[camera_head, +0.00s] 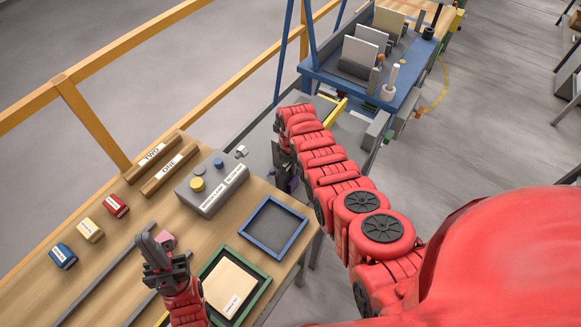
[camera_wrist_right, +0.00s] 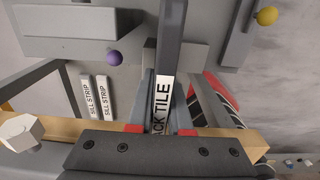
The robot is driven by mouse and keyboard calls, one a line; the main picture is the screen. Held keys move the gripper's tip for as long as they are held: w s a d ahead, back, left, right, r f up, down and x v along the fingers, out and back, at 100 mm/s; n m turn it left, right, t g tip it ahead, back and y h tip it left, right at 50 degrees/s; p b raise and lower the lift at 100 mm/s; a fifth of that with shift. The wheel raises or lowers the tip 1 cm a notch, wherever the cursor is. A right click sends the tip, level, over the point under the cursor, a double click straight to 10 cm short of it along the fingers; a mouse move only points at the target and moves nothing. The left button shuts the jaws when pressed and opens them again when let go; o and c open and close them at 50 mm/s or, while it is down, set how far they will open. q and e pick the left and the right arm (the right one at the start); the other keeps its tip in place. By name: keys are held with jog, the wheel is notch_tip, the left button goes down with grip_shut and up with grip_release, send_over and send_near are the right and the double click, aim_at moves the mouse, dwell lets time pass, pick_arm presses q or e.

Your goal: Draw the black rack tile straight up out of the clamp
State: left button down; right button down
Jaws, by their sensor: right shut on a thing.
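In the right wrist view, my right gripper (camera_wrist_right: 162,118) is shut on the rack tile (camera_wrist_right: 162,92), a dark, edge-on piece with a white label reading "ACK TILE". The fingers lie on both sides of the label. A grey block (camera_wrist_right: 191,56) stands by the tile beyond the fingers; I cannot tell whether it is the clamp or whether the tile is still seated. In the head view, my right gripper (camera_head: 290,180) is beyond the bench's right edge, and the tile is hard to make out. My left gripper (camera_head: 152,248) is over the bench, its finger gap unclear.
The bench holds a blue-framed tray (camera_head: 292,247), a green-framed tray (camera_head: 206,274) with a tan slab, a grey control box (camera_head: 232,193) and small coloured blocks. A blue rack cart (camera_head: 330,80) stands beyond.

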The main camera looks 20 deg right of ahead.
jog(key=shift+r, duration=0.1)
dwell(0.3)
jog(key=shift+r+p, duration=3)
jog(key=shift+r, duration=0.45)
